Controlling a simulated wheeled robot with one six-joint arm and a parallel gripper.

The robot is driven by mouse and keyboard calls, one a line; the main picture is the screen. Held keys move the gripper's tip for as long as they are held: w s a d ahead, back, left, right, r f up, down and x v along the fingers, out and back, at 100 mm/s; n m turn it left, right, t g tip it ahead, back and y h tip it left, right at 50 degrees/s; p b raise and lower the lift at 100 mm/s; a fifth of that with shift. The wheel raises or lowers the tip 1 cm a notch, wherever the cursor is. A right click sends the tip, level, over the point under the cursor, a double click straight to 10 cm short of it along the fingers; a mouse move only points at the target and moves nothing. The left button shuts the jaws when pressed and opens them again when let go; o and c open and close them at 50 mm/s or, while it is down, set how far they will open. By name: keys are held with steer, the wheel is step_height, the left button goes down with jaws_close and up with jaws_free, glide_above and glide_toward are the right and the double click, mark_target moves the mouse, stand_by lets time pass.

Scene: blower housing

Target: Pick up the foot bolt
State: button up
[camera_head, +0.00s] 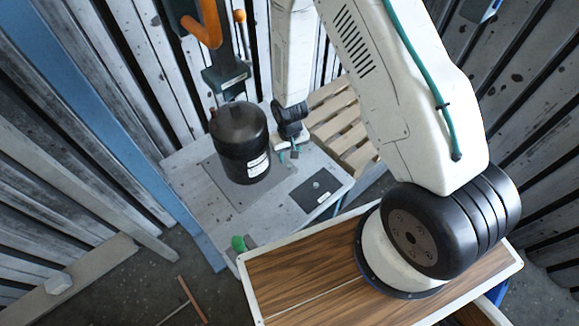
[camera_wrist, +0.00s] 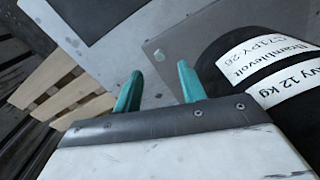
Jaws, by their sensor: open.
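My gripper (camera_head: 288,153) is open, its two green fingers pointing down beside the dark blower housing (camera_head: 240,140). In the wrist view the fingers of my gripper (camera_wrist: 159,72) stand apart with nothing between them. A small pale, roundish piece (camera_wrist: 159,55) shows just beyond the fingertips, near the corner of the grey base plate (camera_wrist: 200,35); it may be the foot bolt or a hole, too small to tell. In the head view a tiny light piece (camera_head: 317,184) lies on the dark mat (camera_head: 305,195); I cannot tell what it is.
The housing, with white labels (camera_wrist: 270,50), stands close on the right in the wrist view. A hoist arm (camera_head: 226,75) hangs over it. A wooden pallet (camera_head: 340,120) is behind the grey table (camera_head: 205,215). A green-ended object (camera_head: 238,243) lies at the table's front edge.

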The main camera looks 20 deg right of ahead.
mark_target(290, 166)
step_height(290, 166, down, 5)
steer(key=shift+f, duration=0.15)
steer(key=c, duration=0.8)
steer(key=shift+r, duration=0.7)
step_height(290, 166, up, 2)
steer(key=shift+r, duration=0.1)
steer(key=s, duration=0.5)
steer(key=s+r, duration=0.1)
steer(key=s, duration=1)
steer(key=shift+d+r, duration=0.25)
steer(key=shift+d, duration=0.05)
steer(key=shift+a, duration=0.1)
